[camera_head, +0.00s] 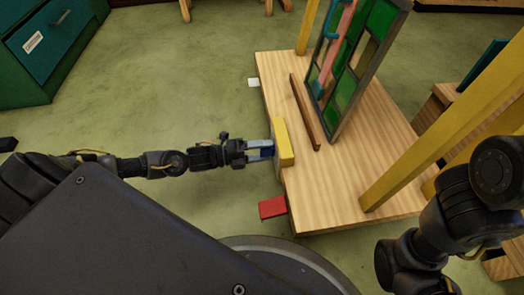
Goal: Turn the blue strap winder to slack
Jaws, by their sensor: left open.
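The blue strap winder (267,153) shows as a small dark blue piece at the near left edge of the wooden platform (345,190), beside a yellow block (284,142). My left gripper (262,150) reaches in from the left. Its two pale fingers are open, one on each side of the blue piece. Whether they touch it I cannot tell, and the fingers hide part of it. A leaded panel (352,68) with green panes stands upright on the platform, with a pink and a blue piece along it. My right arm shows at the lower right, but its gripper is out of view.
A red block (272,207) and a white block (253,83) stick out along the same platform edge. A brown wooden strip (305,112) lies on the platform. Yellow posts (440,130) rise on the right. A green cabinet (50,45) stands back left, with clear floor between.

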